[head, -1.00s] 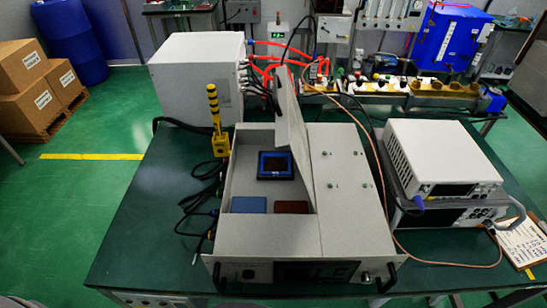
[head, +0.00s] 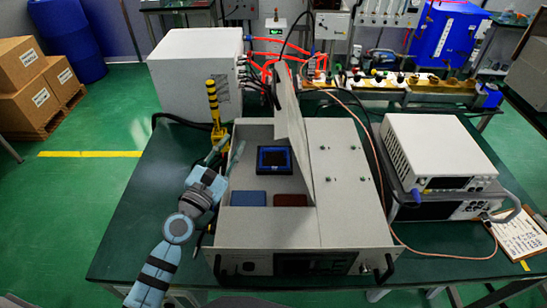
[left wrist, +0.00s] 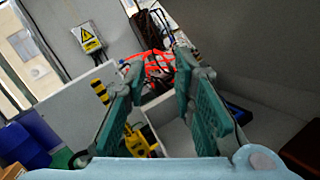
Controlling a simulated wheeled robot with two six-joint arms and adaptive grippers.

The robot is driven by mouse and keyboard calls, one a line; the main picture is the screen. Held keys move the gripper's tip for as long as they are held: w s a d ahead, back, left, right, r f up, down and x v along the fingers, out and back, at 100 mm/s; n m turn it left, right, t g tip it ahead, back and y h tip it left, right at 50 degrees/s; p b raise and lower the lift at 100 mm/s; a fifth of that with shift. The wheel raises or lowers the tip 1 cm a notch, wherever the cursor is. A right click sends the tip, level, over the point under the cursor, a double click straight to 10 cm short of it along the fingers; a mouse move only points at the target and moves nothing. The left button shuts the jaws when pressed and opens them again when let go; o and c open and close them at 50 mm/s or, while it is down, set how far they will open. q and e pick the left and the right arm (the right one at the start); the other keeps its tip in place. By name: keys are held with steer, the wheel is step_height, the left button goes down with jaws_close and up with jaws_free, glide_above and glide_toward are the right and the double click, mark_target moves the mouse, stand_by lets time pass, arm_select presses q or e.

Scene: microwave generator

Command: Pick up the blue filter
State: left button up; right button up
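The blue filter (head: 248,198) lies as a flat blue block in the front left of the open grey instrument case (head: 345,225). A brown-red block (head: 291,200) lies to its right, and a small blue-framed screen unit (head: 274,160) lies behind it. My left gripper (head: 223,152) is at the case's left wall, behind and left of the filter, not touching it. Its fingers are apart and empty in the left wrist view (left wrist: 161,72). I cannot pick out the filter for sure in that view. My right gripper is not in view.
The case's raised lid panel (head: 293,140) stands right of the open bay. A yellow-black post (head: 214,105) stands behind my left gripper. A white box (head: 196,80) is at the back left, and stacked instruments (head: 440,155) stand at right. The table's left part is clear.

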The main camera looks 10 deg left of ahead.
mark_target(271, 162)
arm_select(q)
steer(key=w+d+f+m+g+h, duration=0.1)
steer(key=w+f+m+g, duration=0.15)
steer(key=f+m, duration=0.35)
steer(key=w+d+f+m+g, duration=0.1)
steer(key=f+m+g, duration=0.3)
steer(key=m, duration=0.5)
steer(key=b+x, duration=0.1)
steer(key=x, duration=0.3)
steer(key=b+x, duration=0.2)
steer(key=x, duration=0.3)
steer(key=b+x, duration=0.1)
steer(key=x, duration=0.4)
steer(key=shift+s+f, duration=0.1)
steer(key=shift+f, duration=0.2)
steer(key=shift+r, duration=0.1)
steer(key=shift+c, duration=0.4)
steer(key=shift+s, duration=0.1)
jaws_close()
